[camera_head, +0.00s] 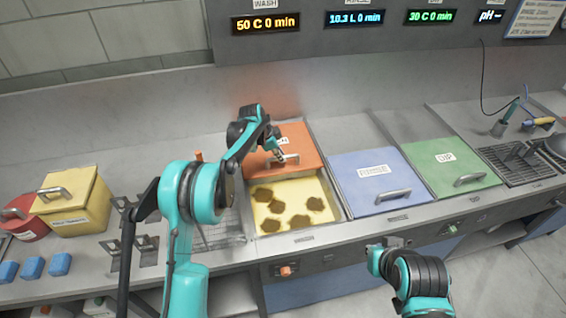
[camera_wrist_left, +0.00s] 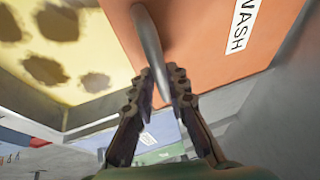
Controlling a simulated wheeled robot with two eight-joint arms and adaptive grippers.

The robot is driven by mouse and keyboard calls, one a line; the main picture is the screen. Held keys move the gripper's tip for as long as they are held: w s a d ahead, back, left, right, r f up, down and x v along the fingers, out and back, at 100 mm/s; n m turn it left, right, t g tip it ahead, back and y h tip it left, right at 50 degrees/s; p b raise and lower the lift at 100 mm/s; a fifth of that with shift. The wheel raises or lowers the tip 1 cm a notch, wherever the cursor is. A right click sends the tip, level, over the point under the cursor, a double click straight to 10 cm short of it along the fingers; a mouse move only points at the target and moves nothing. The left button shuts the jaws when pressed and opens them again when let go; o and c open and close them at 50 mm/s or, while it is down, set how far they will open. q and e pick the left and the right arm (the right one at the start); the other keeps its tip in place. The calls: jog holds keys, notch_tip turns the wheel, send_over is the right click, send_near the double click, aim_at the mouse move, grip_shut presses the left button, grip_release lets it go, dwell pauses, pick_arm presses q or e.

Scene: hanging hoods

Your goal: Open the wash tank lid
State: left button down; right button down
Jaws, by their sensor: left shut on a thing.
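The orange wash lid (camera_head: 300,145) lies at the back half of the wash tank, leaving the front half uncovered. Yellow liquid with brown patches (camera_head: 283,222) shows in the opening. My left gripper (camera_head: 280,155) is at the lid's bar handle (camera_head: 291,161). In the left wrist view its fingers (camera_wrist_left: 160,82) are shut around the metal handle (camera_wrist_left: 148,38), beside the WASH label (camera_wrist_left: 240,22) on the lid. My right gripper (camera_head: 384,245) hangs in front of the counter, apart from the tanks; its finger opening is too small to tell.
A blue rinse lid (camera_head: 365,170) and a green lid (camera_head: 435,155) cover the tanks to the right. A yellow box (camera_head: 85,215) and red pot (camera_head: 22,225) stand at the left. Blue blocks (camera_head: 33,267) lie at the front left. Displays (camera_head: 265,23) hang above.

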pick_arm(q)
jog(key=shift+w+a, duration=0.1)
jog(key=shift+w, duration=0.2)
jog(key=c, duration=1.5)
grip_release()
jog(key=v, duration=1.2)
